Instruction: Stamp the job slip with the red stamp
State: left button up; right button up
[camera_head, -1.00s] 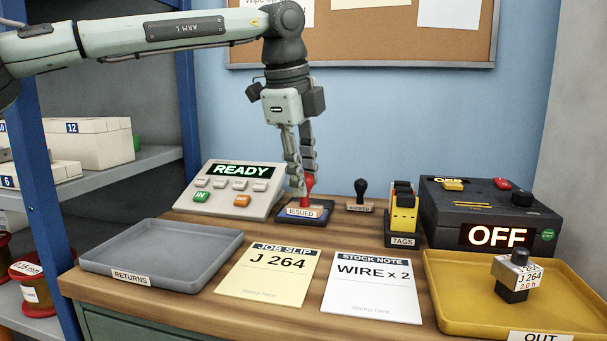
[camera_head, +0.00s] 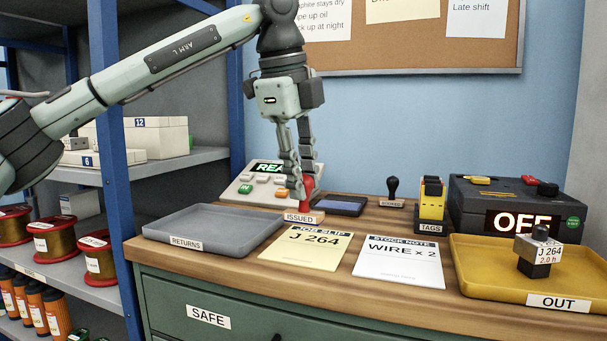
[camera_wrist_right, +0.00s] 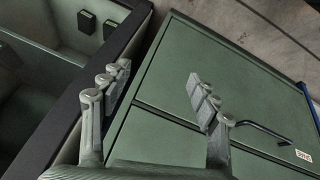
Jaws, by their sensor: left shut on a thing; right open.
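The red stamp (camera_head: 308,190) has a red handle and a wooden base labelled ISSUED. My left gripper (camera_head: 302,183) is shut on its handle and holds it upright over the far edge of the job slip. I cannot tell how high it is above the slip. The yellow job slip (camera_head: 307,255), marked J 264, lies on the bench, its top partly covered by the stamp. The dark ink pad (camera_head: 340,206) lies behind and to the right of the stamp. My right gripper (camera_wrist_right: 160,110) is open and empty in the right wrist view, above green cabinet fronts.
A white stock note (camera_head: 400,262) lies right of the slip. The grey RETURNS tray (camera_head: 215,225) is at left, the yellow OUT tray (camera_head: 485,285) at right. A black-handled stamp (camera_head: 392,190), tag holder (camera_head: 432,205) and OFF box (camera_head: 505,205) stand behind. The READY panel (camera_head: 250,185) is behind the gripper.

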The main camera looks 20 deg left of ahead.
aim_at(302, 205)
pick_arm(q)
notch_tip(302, 205, down, 4)
jog(key=shift+r+b, duration=0.1)
jog(key=shift+b, duration=1.15)
jog(key=shift+f, duration=0.25)
pick_arm(e)
jog(key=w+a+r+n+t+y, duration=0.1)
jog(key=w+a+r+t+y, duration=0.2)
jog(key=w+a+r+t, duration=0.3)
jog(key=shift+w+a+r+t+y, duration=0.3)
jog(key=shift+w+a+r, duration=0.7)
jog(key=shift+w+a, duration=0.55)
pick_arm(q)
jog(key=shift+f+b, duration=0.6)
pick_arm(e)
jog(key=shift+s+f, duration=0.1)
jog(key=shift+f, duration=0.35)
pick_arm(q)
jog(key=shift+r, duration=0.1)
jog(key=shift+r+p, duration=2.5)
jog(key=shift+r, duration=1)
pick_arm(e)
notch_tip(302, 205, up, 5)
jog(key=shift+f, duration=0.1)
pick_arm(q)
jog(key=shift+f, duration=0.1)
